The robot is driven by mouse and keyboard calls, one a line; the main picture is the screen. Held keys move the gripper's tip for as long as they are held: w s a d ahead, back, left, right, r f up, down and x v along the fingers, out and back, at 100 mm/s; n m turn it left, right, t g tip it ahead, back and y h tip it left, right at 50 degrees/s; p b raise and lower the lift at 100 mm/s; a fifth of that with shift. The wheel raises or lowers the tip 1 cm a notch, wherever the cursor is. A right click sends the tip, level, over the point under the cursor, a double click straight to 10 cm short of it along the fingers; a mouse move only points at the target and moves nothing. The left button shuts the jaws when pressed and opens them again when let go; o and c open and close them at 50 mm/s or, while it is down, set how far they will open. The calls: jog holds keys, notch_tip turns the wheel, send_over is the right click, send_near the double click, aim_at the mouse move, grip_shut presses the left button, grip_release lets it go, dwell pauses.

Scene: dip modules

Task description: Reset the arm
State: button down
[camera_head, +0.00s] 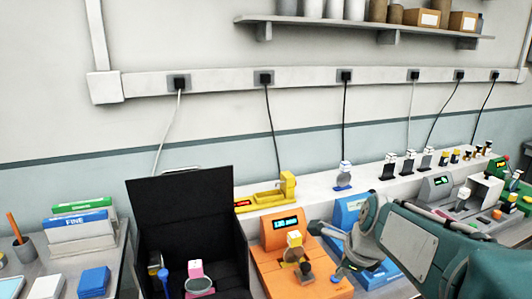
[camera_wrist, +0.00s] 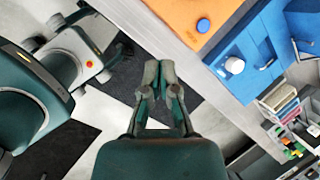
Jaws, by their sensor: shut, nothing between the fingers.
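My gripper (camera_wrist: 161,75) shows in the wrist view, with its two teal fingers together and nothing between them. It hangs over the floor beside the bench edge, clear of the devices. In the head view my teal and grey arm (camera_head: 410,238) reaches in from the lower right, in front of the bench. It hides part of the blue device (camera_head: 350,212) and the bench behind it. An orange device (camera_head: 283,262) with a lit display stands to the left of the arm. The orange device (camera_wrist: 188,22) and the blue device (camera_wrist: 240,72) also show in the wrist view.
An open black case (camera_head: 185,215) stands left of the orange device. A yellow device (camera_head: 262,198) sits behind on a white ledge. Folders (camera_head: 80,228) and a pen cup (camera_head: 24,250) are at far left. A shelf (camera_head: 350,27) hangs above.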

jog(key=s+a+r+n+t+h, duration=0.1)
jog(key=s+n, duration=1.6)
jog(key=n, duration=0.5)
jog(key=shift+s+a+n+t+h, duration=0.2)
jog(key=shift+a+n+t+h, duration=0.1)
jog(key=shift+a+n+h, duration=0.1)
